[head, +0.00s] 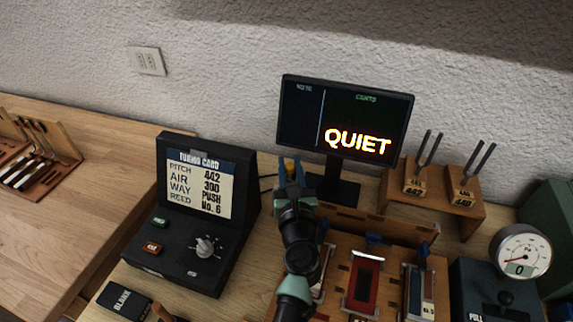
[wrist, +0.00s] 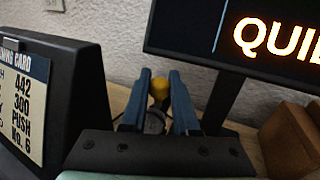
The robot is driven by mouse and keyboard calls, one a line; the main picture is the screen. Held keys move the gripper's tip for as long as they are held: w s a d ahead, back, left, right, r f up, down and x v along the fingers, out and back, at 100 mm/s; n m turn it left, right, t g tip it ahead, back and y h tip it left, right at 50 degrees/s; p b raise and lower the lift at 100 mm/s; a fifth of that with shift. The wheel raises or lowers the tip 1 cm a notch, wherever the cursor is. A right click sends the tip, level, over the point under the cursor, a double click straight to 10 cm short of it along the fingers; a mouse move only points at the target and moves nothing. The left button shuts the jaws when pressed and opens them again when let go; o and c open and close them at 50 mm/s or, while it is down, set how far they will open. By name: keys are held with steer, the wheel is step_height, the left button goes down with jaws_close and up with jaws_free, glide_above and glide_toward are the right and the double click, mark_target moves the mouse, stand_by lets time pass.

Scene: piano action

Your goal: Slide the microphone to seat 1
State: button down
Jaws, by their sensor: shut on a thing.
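My gripper (head: 292,166) is shut on a small upright thing with a yellow top and a dark grey body, which looks like the microphone (wrist: 160,88). The blue fingers stand on either side of it in the wrist view. In the head view only a bit of yellow shows between the fingers, behind the wooden rack and left of the monitor stand. The rack (head: 396,228) holds several framed reed pieces, one of them red (head: 363,283). My arm covers the rack's left part. I cannot make out a label for seat 1.
The monitor (head: 345,118) reads QUIET and stands close to the right of my gripper. The black tuning card box (head: 185,225) is to the left. A tuning fork stand (head: 466,226) and a round dial (head: 520,251) are at the right. The left table (head: 90,225) has bare room.

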steer(key=s+d, duration=0.1)
steer(key=d, duration=0.2)
steer(key=s+d, duration=0.1)
steer(key=d, duration=0.2)
steer(key=s+d, duration=0.1)
steer(key=d, duration=0.2)
steer(key=shift+d+p, duration=0.2)
steer(key=shift+p, duration=0.15)
steer(key=c, duration=0.7)
jaws_free()
steer(key=shift+o, duration=0.2)
steer(key=shift+s, duration=0.15)
steer(key=s, duration=1.2)
steer(key=shift+s+d, duration=0.35)
steer(key=shift+d, duration=0.1)
